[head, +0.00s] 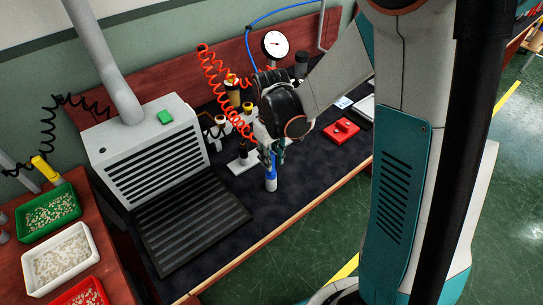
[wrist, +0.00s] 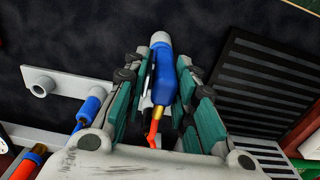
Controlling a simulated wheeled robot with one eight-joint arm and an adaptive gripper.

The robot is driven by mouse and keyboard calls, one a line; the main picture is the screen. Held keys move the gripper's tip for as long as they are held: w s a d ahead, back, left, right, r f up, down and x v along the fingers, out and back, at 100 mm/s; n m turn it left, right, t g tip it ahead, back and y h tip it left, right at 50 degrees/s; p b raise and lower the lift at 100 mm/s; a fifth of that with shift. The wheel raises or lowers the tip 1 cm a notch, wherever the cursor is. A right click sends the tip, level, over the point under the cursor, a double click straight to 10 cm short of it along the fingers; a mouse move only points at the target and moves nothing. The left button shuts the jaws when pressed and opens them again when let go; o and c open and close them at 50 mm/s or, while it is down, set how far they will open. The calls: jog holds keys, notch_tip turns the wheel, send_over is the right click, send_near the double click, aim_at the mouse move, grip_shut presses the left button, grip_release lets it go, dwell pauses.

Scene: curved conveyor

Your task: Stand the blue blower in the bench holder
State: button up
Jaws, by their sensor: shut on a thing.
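The blue blower (wrist: 163,88) is between the fingers of my gripper (wrist: 162,110) in the wrist view, with its pale end outward and a yellow and orange tip toward the palm. In the head view my gripper (head: 271,148) is shut on the blower (head: 271,172), which hangs about upright with its pale end low over the dark bench mat. I cannot tell if that end touches the mat. A white bench holder (head: 240,167) lies just left of the gripper. In the wrist view the holder (wrist: 62,82) shows a round, open-looking socket, beside a blue-handled tool (wrist: 90,106).
A grey vented fume box (head: 150,150) with a black grille stands left. A coiled orange hose (head: 222,95) hangs close behind my gripper. A red case (head: 341,130) lies right.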

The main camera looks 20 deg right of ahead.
jog(key=shift+f, duration=0.15)
jog(key=o, duration=1)
jog(key=shift+c, duration=0.2)
notch_tip(320, 180, up, 12)
jog(key=s+r+m+t, duration=0.1)
jog(key=s+r+t, duration=0.2)
jog(key=s, duration=0.4)
jog(key=s+r+m+t, duration=0.2)
jog(key=s+r+t, duration=0.1)
jog(key=s, duration=0.5)
jog(key=shift+r+m+t, duration=0.2)
jog(key=shift+m+t, duration=0.1)
jog(key=shift+t, duration=0.3)
